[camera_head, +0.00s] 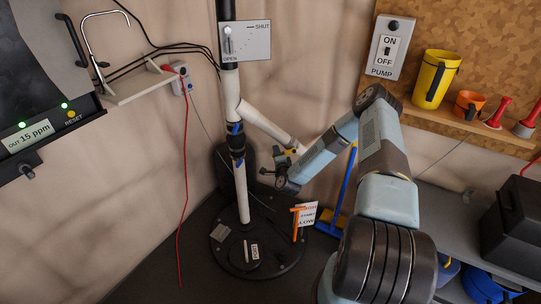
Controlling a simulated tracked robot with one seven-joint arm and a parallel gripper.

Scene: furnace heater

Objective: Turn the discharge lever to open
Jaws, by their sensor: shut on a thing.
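A white pipe stands upright from a round black base (285,258), and a white branch pipe (262,124) slants down right from it. A small yellow part (291,152) shows at the lower end of the branch, beside my gripper (277,174). I take it for part of the discharge lever; no label on it can be read. My gripper is shut at this end of the branch, its fingers small and dark. The thing between them is mostly hidden, so the lever's exact angle cannot be told.
A plate marked SHUT and OPEN (245,42) sits on the upper pipe. Blue-handled valves (237,128) are on the upright pipe. A blue-and-yellow tool (343,195) leans behind my arm. A pump switch (390,46) and a shelf (475,125) with cups are right.

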